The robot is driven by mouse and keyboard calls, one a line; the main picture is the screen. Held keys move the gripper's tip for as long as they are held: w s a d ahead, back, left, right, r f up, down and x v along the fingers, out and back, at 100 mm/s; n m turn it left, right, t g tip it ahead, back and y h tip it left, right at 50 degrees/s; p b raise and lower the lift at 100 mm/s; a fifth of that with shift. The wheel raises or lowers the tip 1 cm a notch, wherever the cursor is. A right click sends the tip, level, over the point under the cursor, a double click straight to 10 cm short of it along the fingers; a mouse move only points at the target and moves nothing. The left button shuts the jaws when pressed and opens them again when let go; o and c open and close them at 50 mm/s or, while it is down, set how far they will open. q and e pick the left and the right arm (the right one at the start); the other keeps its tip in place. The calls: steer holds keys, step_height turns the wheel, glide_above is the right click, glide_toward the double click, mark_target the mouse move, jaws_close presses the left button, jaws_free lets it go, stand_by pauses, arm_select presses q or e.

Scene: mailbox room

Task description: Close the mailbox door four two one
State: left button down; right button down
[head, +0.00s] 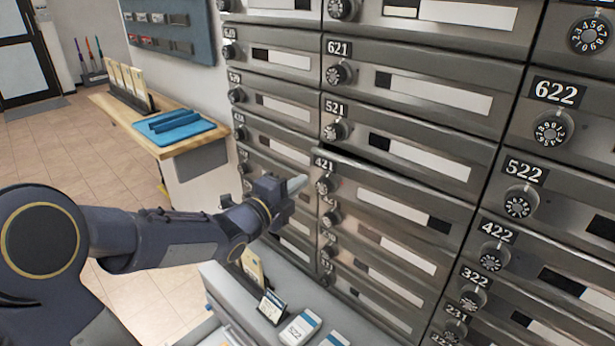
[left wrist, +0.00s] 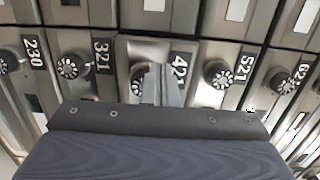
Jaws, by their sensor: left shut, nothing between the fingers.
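The door of mailbox 421 (head: 375,188) is in the middle column in the head view, with its number plate and dial at its left end. It stands slightly ajar, with a dark gap along its top edge below door 521. My left gripper (head: 297,184) is shut and empty, with its tips just left of the 421 dial. In the left wrist view the fingers (left wrist: 150,82) are in front of the 421 plate (left wrist: 179,68) and hide part of the dial. I cannot tell if they touch the door. My right gripper is not in view.
Door 521 (head: 400,148) above and door 422 (head: 495,256) to the right look shut. A grey counter (head: 228,285) with cards and a small sign stands below. A wooden table (head: 120,108) with blue folders is at the left.

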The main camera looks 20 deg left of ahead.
mark_target(315, 168)
arm_select(q)
steer(key=shift+x, duration=1.9)
steer(key=shift+w+d+f, duration=0.1)
steer(key=shift+w, duration=0.15)
steer(key=b+x, duration=0.2)
steer(key=x, duration=0.1)
steer(key=shift+w, duration=0.3)
steer(key=shift+r, duration=0.35)
